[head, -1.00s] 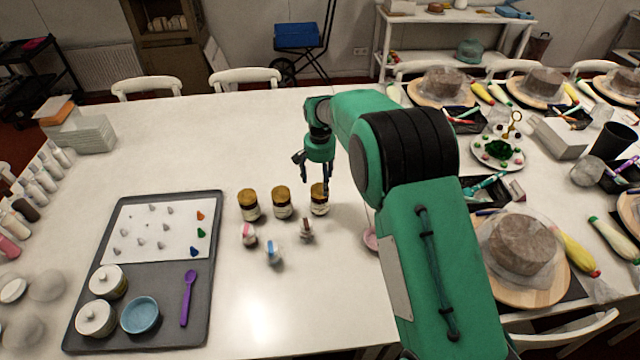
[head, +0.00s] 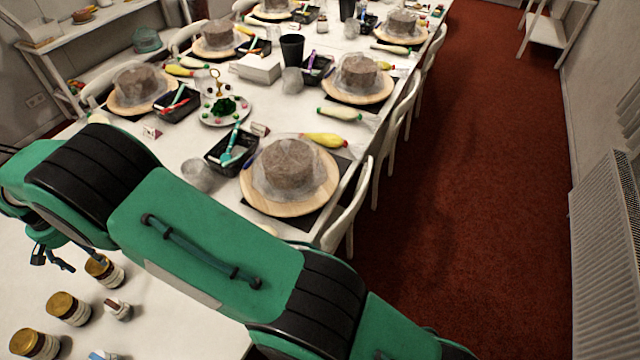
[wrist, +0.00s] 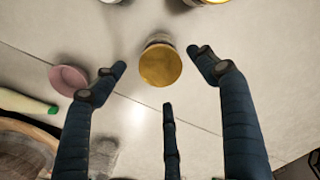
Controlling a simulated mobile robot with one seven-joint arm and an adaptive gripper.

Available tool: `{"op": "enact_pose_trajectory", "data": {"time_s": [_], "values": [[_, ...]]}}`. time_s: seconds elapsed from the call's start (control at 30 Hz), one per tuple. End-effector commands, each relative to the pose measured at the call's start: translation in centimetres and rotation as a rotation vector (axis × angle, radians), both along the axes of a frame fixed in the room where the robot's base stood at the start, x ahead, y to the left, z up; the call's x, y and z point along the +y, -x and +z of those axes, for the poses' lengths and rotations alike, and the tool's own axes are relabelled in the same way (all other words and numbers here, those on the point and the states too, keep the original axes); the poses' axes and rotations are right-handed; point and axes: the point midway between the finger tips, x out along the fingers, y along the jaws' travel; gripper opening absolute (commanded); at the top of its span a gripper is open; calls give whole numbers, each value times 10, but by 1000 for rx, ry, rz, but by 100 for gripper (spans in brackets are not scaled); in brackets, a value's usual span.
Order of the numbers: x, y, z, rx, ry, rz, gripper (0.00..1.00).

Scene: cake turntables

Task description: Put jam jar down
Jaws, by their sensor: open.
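My gripper (head: 52,262) is just left of the first jar in that view, above the table. In the wrist view my gripper (wrist: 158,62) is open, its dark fingers spread. A gold-lidded jar (wrist: 160,66) shows between and beyond the fingertips, apparently not touched. Two more jars are cut off at the top edge.
Small decoration pots (head: 118,308) stand near the jars. A pink dish (wrist: 69,79) lies left of the jar in the wrist view. A wrapped cake on a round wooden board (head: 275,207), a glass (head: 197,174) and a black tray (head: 216,153) occupy the table beyond my arm.

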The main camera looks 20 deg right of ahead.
Motion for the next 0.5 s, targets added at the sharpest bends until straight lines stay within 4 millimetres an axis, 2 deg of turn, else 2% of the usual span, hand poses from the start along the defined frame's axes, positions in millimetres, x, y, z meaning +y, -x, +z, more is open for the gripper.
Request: {"op": "enact_pose_trajectory", "data": {"time_s": [0.17,0.27,0.37,0.5], "values": [[-8,-6,11,-4,-5,-7,72],[-21,-14,27,-11,-12,-16,72],[-41,-23,50,-18,-22,-27,72],[-80,-39,91,-36,-38,-51,72]]}}
